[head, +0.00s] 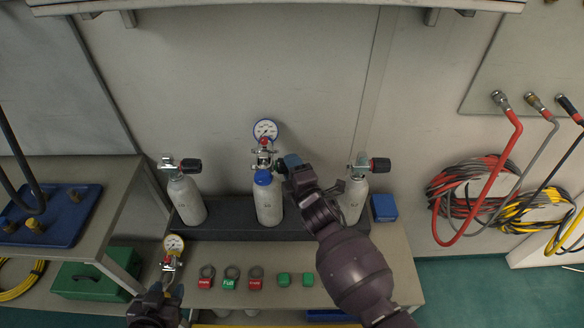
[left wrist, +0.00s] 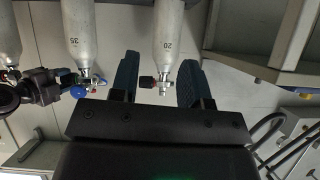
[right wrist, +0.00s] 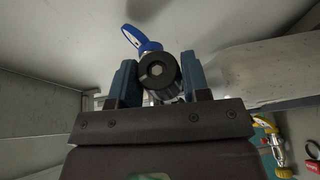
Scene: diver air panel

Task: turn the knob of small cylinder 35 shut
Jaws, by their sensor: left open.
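Small cylinder 35 (head: 268,205) stands upright in the middle of the dark rack, with a blue part at its neck and a round gauge (head: 265,130) fitted above its valve. The number 35 is readable in the left wrist view (left wrist: 80,45). Its black knob (right wrist: 157,70), with a hex centre, faces the right wrist camera. My right gripper (head: 291,165) reaches it from the right. The fingers (right wrist: 158,82) lie on both sides of the knob, appearing to touch it. My left gripper (head: 158,296) is open and empty, low at the left, in front of the bench.
Cylinder 20 (head: 187,200) stands left and another cylinder (head: 350,204) right, partly behind my right arm. A loose gauge fitting (head: 173,247), several tags (head: 229,278) and a blue box (head: 384,208) are on the bench. Coiled hoses (head: 470,190) hang at the right.

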